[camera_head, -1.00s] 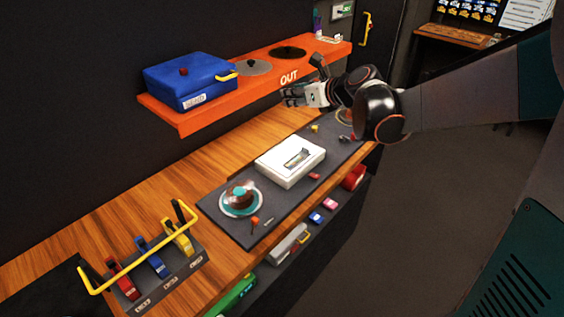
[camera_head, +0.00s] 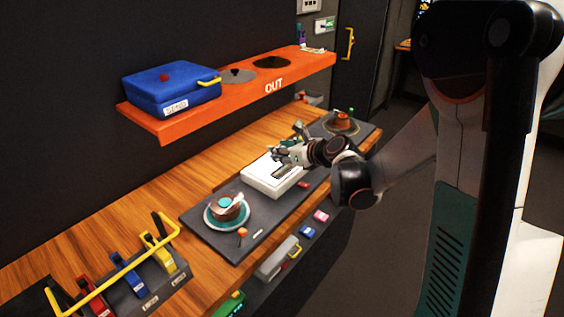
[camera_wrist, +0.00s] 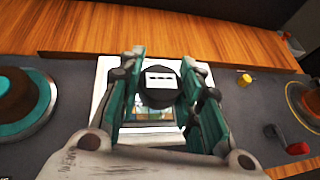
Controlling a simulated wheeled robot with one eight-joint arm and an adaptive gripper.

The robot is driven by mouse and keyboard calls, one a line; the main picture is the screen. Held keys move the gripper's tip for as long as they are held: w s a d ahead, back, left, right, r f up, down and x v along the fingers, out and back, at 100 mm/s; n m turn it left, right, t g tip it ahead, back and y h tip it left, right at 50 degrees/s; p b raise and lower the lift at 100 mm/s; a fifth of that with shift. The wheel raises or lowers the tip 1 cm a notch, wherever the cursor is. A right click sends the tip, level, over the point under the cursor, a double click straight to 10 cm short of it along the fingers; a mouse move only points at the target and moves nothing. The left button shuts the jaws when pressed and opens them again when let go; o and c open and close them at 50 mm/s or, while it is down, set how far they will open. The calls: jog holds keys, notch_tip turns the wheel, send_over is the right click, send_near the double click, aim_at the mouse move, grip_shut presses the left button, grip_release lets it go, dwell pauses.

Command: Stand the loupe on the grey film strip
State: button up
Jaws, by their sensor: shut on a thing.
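My gripper (camera_head: 278,156) is over the white light box on the dark panel. In the wrist view my gripper (camera_wrist: 163,90) is shut on the dark round loupe (camera_wrist: 158,96), which has a white marking on top. The loupe is between the two jaws and above the box; whether it touches the box cannot be told. The white light box (camera_head: 262,188) also shows in the wrist view (camera_wrist: 103,73), partly covered by my gripper. A dark film strip (camera_head: 287,171) lies on the box, partly hidden. Only part of the box's window (camera_wrist: 145,113) shows below the loupe.
A trackball in a pale ring (camera_head: 227,208) is left of the box, and an orange-brown one (camera_head: 341,121) is right of it. The orange shelf (camera_head: 205,118) overhangs behind.

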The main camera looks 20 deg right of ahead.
jog(key=shift+f+b, duration=0.45)
jog(key=shift+f, duration=1.15)
jog(key=shift+f, duration=0.25)
jog(key=o, duration=1.1)
jog(key=shift+r, duration=0.1)
jog(key=shift+c, duration=0.2)
jog(key=shift+r, duration=0.1)
jog(key=shift+r, duration=0.15)
jog(key=p+v, duration=0.3)
jog(key=v, duration=0.9)
